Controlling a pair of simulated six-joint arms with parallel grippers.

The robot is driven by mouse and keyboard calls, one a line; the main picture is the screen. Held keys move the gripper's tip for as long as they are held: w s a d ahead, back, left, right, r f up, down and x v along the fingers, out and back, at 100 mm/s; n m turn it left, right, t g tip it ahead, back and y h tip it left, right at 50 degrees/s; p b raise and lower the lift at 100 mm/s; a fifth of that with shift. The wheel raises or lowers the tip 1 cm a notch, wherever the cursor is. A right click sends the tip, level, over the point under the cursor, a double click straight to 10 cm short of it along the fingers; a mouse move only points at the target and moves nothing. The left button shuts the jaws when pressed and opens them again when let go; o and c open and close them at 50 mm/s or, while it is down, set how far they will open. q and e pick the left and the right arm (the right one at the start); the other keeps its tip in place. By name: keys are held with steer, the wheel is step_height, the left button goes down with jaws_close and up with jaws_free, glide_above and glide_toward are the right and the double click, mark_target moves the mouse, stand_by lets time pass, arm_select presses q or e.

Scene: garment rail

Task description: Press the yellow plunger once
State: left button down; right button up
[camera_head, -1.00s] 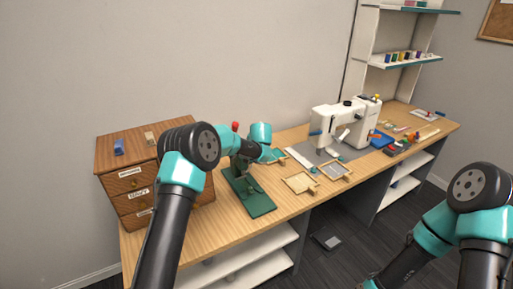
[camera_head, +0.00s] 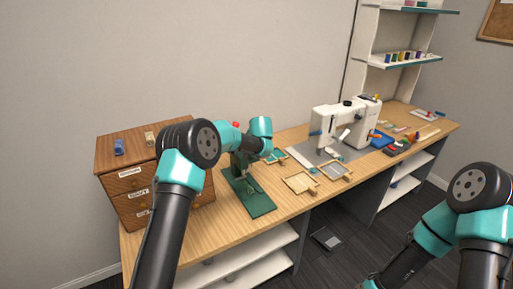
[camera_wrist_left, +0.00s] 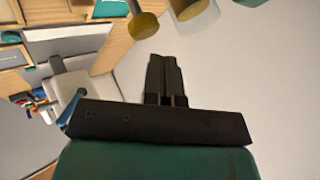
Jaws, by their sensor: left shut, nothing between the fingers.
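A green press (camera_head: 250,195) stands on the wooden table, left of centre. My left arm reaches over it and hides much of its upper part. In the left wrist view, my left gripper (camera_wrist_left: 164,60) is shut and empty, with its two dark fingers together. A yellow round-ended piece (camera_wrist_left: 145,26) is close by, up and left of the fingertips, with a gap in the picture. A second yellowish piece (camera_wrist_left: 196,18) is up and right. I cannot tell which is the plunger. In the head view the yellow plunger cannot be made out. My right gripper is out of view.
A wooden drawer cabinet (camera_head: 132,183) stands left of the press. Small framed screens (camera_head: 300,182) lie right of the press, and a white sewing machine (camera_head: 335,118) stands further right.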

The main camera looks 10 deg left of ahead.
arm_select(q)
steer(key=shift+r, duration=2.55)
